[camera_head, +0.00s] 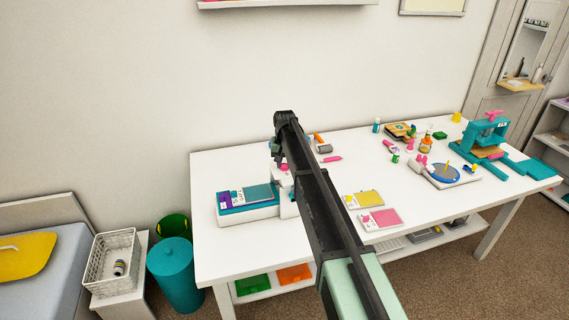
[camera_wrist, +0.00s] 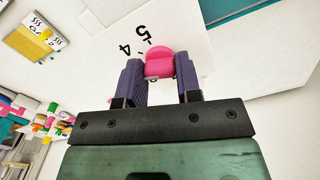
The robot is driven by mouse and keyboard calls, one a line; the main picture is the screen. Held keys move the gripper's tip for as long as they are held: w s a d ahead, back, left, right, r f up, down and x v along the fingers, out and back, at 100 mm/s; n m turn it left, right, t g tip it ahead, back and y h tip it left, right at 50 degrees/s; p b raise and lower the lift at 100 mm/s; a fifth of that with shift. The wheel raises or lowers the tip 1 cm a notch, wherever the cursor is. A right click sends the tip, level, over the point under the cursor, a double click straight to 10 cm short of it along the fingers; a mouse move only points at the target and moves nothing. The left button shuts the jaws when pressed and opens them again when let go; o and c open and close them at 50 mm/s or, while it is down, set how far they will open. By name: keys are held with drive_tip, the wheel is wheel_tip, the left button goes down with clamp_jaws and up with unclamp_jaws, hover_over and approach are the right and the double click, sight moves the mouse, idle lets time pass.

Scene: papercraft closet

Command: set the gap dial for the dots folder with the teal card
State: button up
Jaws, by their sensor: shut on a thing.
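My gripper (camera_wrist: 160,80) is shut on a pink dial knob (camera_wrist: 159,62) in the wrist view, one purple finger on each side of it. The knob sits on a white plate (camera_wrist: 185,40) printed with the numbers 4 and 5. In the head view the dial's white and teal machine (camera_head: 237,214) stands at the table's left end; a card with a teal area and a purple strip (camera_head: 258,193) lies on its bed. My arm hides most of the dial there, with a bit of pink (camera_head: 284,166) showing. I cannot make out the dots folder.
A yellow card (camera_head: 370,199) and a pink card (camera_head: 385,218) lie on the white table to the right of my arm. A teal press (camera_head: 487,135), a blue round turntable (camera_head: 443,175) and several small bottles stand farther right. A teal bin (camera_head: 173,270) stands left of the table.

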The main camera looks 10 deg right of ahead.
sight(285, 164)
drive_tip(key=shift+n, duration=1.6)
drive_tip(key=o, duration=0.9)
drive_tip(key=shift+r, duration=0.1)
wheel_tip(285, 164, up, 11)
drive_tip(key=p, duration=1.1)
drive_tip(key=shift+f, duration=0.25)
